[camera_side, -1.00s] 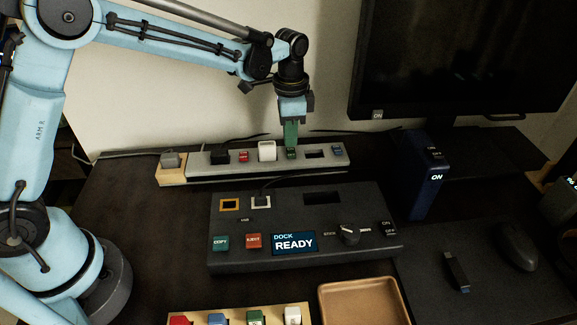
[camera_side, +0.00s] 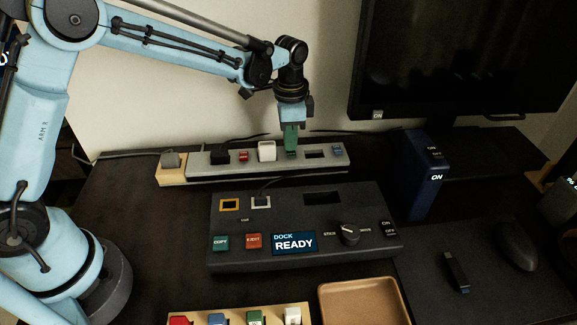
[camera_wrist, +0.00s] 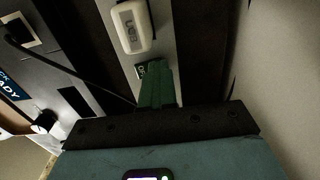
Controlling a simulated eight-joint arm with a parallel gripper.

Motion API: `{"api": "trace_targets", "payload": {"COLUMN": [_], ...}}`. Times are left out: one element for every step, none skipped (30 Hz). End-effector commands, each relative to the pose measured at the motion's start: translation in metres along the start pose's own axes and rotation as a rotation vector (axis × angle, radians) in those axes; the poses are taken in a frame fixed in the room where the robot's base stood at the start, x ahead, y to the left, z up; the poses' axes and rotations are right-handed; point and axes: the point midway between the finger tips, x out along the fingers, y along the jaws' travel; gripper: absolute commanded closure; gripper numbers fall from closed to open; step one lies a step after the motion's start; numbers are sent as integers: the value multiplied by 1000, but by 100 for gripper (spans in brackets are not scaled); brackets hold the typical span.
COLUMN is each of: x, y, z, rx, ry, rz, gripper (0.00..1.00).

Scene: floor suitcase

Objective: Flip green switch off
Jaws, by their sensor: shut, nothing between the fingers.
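A grey power strip (camera_side: 200,171) lies along the back of the desk, with red, green and blue switches and plugs on it. The green switch (camera_side: 291,154) sits between the white plug (camera_side: 267,151) and an empty dark socket. My gripper (camera_side: 291,147) points down at the green switch, its green fingers shut and empty. In the wrist view the fingertips (camera_wrist: 153,70) are right at the green switch (camera_wrist: 141,71) and partly cover it. I cannot tell whether they touch it, nor which way the switch is tipped.
A black plug (camera_side: 219,155) and red switch (camera_side: 243,155) stand left of the white plug; a blue switch (camera_side: 337,150) is to the right. The dock box (camera_side: 225,262) is in front, the monitor (camera_side: 465,60) behind right, and a brown tray (camera_side: 365,283) at the front.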

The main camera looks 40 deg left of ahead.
Motion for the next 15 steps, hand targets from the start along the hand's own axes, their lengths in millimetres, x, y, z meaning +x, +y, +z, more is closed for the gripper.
{"api": "trace_targets", "payload": {"x": [0,0,-1,-2,-2,-3,-3,-3,-4,-4,-4,-4,-4,-4,-4], "y": [5,6,8,10,11,13,14,14,15,15,15,15,15,15,15], "z": [0,0,0,0,0,0,0,0,0,0,0,0,0,0,0], "rx": [4,4,4,5,4,4,3,3,3,2,2,2,2,2,2], "ry": [-2,-2,-2,-2,-2,-2,-2,-2,-2,-2,-2,-2,-2,-2,-2], "rz": [7,8,8,9,8,8,8,8,7,7,7,7,7,7,7], "gripper": [100,100,100,100,100,100,100,100,100,100,100,100,100,100,100]}}
